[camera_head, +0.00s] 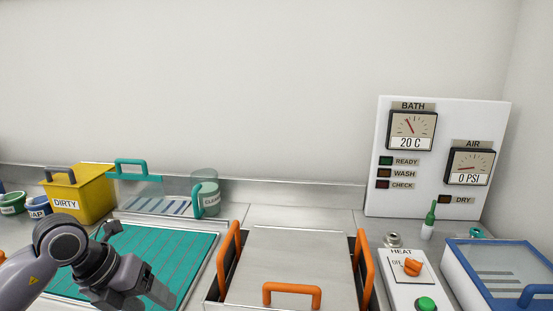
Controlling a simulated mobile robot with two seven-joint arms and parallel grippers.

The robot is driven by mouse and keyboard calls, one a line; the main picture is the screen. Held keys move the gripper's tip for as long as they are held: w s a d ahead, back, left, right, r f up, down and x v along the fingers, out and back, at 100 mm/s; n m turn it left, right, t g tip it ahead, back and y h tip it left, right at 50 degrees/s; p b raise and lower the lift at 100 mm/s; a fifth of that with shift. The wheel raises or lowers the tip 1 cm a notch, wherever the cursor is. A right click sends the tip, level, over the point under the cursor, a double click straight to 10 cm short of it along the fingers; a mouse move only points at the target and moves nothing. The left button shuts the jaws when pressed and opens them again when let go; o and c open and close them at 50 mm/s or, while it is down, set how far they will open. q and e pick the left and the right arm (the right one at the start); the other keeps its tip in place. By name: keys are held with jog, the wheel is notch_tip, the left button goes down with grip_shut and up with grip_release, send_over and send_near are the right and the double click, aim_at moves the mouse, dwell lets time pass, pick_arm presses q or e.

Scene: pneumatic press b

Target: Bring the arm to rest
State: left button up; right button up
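My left arm comes in from the lower left, and its gripper (157,291) hangs low over the front of the teal ribbed mat (180,246). The fingers point to the lower right, and I cannot tell whether they are open or shut. I see nothing held between them. A small dark piece shows just behind the wrist, partly hidden, and I cannot tell what it belongs to. My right gripper is not in view.
A metal-lidded bath (295,255) with orange handles stands right of the mat. Behind the mat are a yellow DIRTY bin (92,195), a clear box (155,196) with teal handles and a CLEANER beaker (206,198). Right are a HEAT panel (400,288), gauge board (440,130) and blue-framed box (500,270).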

pick_arm(q)
jog(key=s+d+r+n+t+h+p, duration=0.1)
jog(key=s+d+r+n+t+h, duration=0.15)
jog(key=d+h, duration=0.45)
jog(key=s+d+r+n+t+h+p, duration=0.1)
jog(key=s+d+r+n+t+h, duration=0.2)
jog(key=d+h, duration=0.45)
jog(key=a+f+n+t+y+p, duration=0.2)
jog(key=a+f+n+t+y, duration=0.65)
jog(key=n, duration=1.05)
jog(key=s+a+f+n+g+y, duration=0.1)
jog(key=s+f+n+g+y, duration=0.2)
jog(key=s+f, duration=0.3)
jog(key=s+f+n+g+y, duration=0.4)
jog(key=s+f+n+y, duration=0.1)
jog(key=f, duration=0.6)
jog(key=shift+s+a+p, duration=0.35)
jog(key=shift+s+p, duration=0.05)
jog(key=shift+s, duration=0.1)
jog(key=c, duration=0.4)
